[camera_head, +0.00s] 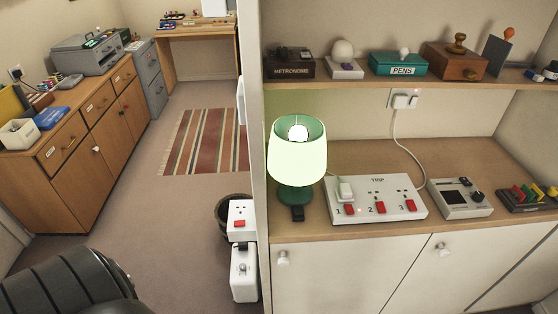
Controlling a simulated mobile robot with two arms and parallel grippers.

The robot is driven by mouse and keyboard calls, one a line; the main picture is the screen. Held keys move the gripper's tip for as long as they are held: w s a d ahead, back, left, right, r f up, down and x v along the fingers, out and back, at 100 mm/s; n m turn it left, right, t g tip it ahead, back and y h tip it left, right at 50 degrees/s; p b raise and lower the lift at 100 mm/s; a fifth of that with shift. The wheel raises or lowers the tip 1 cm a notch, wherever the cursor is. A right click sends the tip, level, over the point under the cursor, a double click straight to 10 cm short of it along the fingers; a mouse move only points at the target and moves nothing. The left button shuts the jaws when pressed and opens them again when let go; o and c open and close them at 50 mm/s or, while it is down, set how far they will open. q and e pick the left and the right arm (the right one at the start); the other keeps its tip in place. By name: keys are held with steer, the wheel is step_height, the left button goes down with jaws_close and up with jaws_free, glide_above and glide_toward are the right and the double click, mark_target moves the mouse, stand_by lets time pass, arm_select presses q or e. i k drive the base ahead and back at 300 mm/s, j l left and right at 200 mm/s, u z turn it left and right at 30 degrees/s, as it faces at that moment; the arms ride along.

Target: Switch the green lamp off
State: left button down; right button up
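The green lamp (297,152) stands upright on the wooden counter, at its left end. Its shade glows pale green and a bright bulb shows through the open top, so it is lit. To the right is a white power strip (376,208) with red switches numbered 1, 2 and 3. A white plug (345,189) sits above switch 1. Whether it belongs to the lamp is not clear. Neither of my grippers shows.
A white cord joins the strip to a wall socket (404,99). A grey device (459,199) stands right of the strip. A shelf (345,83) with several objects hangs above. A wall edge (257,160) stands left of the lamp. A black ribbed shape (70,283) fills the lower left.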

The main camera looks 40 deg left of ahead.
mark_target(298, 208)
steer(key=u, duration=0.95)
